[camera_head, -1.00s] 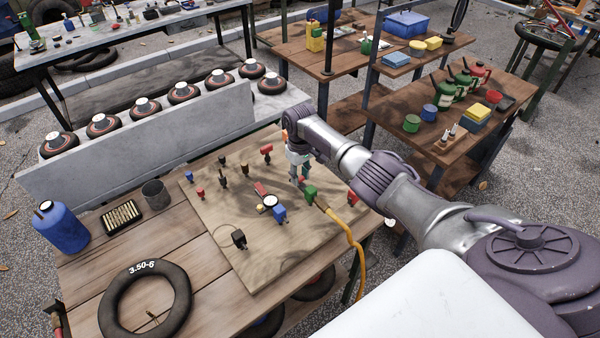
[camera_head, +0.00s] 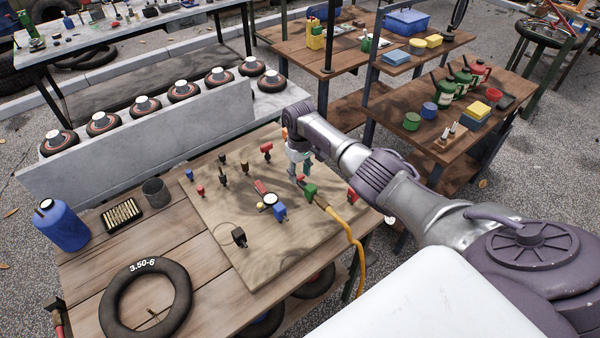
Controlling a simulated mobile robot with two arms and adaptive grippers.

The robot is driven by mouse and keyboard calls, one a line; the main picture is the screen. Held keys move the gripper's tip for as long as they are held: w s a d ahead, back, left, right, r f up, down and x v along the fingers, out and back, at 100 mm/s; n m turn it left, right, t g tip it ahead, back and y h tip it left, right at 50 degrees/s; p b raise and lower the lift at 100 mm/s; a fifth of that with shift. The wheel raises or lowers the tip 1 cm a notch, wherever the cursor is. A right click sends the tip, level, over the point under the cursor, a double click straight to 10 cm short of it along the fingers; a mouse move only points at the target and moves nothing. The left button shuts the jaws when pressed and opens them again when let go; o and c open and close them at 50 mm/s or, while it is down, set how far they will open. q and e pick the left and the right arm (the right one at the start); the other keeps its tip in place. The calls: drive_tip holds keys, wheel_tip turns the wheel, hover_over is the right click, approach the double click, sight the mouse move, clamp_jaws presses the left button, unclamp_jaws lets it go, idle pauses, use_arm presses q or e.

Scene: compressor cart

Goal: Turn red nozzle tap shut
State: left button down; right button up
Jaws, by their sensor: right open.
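My right gripper (camera_head: 300,174) is open and points down over the board (camera_head: 245,240) on the wooden bench, just behind the green block (camera_head: 310,190). A small reddish part seems to show at its fingertips, mostly hidden by the fingers; I cannot tell if they touch it. Other red pieces on the board are a red tap-like part (camera_head: 267,149) left of the gripper, a red handle (camera_head: 260,187) by the round gauge (camera_head: 270,199), and a red block (camera_head: 352,195) beside my forearm. I cannot tell which one is the nozzle tap. My left gripper is not in view.
A yellow hose (camera_head: 352,240) runs from the green block over the bench's front edge.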

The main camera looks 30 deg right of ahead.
sight(300, 176)
wheel_tip(300, 176, up, 12)
idle(0.4)
drive_tip(key=shift+f, duration=0.15)
idle(0.3)
